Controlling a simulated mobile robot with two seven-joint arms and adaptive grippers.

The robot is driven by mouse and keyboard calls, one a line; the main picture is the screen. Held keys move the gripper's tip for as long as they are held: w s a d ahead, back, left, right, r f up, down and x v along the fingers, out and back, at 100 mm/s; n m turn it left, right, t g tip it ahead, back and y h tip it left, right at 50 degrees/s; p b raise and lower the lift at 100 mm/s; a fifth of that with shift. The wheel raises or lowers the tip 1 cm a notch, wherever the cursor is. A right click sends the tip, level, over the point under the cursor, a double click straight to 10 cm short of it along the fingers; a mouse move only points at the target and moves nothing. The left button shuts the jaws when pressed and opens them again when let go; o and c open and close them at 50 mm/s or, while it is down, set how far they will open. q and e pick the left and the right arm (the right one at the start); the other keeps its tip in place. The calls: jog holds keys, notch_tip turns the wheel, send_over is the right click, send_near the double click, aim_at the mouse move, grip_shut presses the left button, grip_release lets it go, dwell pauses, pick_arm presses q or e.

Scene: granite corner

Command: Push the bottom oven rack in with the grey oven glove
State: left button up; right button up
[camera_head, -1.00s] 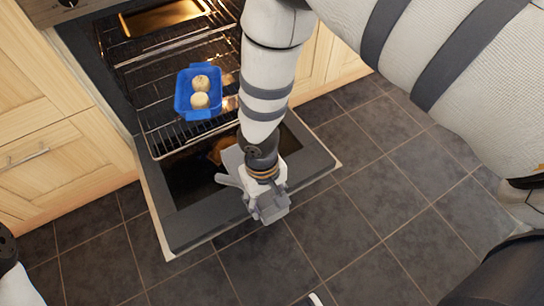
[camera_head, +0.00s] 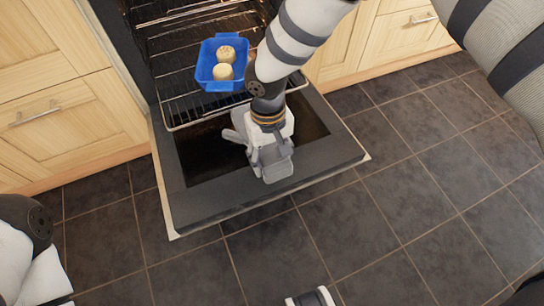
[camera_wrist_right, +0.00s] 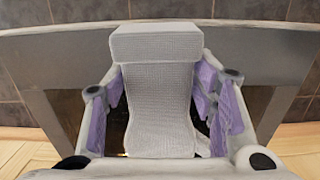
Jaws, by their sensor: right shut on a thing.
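My right gripper (camera_head: 272,160) is over the open oven door and is shut on the grey oven glove (camera_head: 248,130). In the right wrist view the glove (camera_wrist_right: 155,90) is a pale woven piece between my purple-padded fingers (camera_wrist_right: 158,108). The bottom oven rack (camera_head: 183,108) is a wire rack drawn partly out over the door. The glove is close to the rack's front edge; my arm hides part of that edge, so I cannot tell whether they touch.
A blue dish (camera_head: 222,86) with two round pale pieces of food (camera_head: 224,61) stands on the rack. The oven door (camera_head: 235,201) is folded down. Wooden cabinets (camera_head: 60,110) flank the oven on both sides. The dark tiled floor (camera_head: 400,215) in front is clear.

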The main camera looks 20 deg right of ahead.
jog(key=w+b, duration=0.1)
jog(key=w, duration=0.1)
jog(key=w+b, duration=0.2)
jog(key=w, duration=0.1)
jog(key=shift+w+a+f+b, duration=0.1)
jog(key=shift+w+f+b, duration=0.15)
jog(key=shift+w+b, duration=0.1)
jog(key=shift+w+r+b, duration=0.1)
jog(key=shift+w+b, duration=0.3)
jog(key=shift+w, duration=0.2)
jog(key=shift+r, duration=0.15)
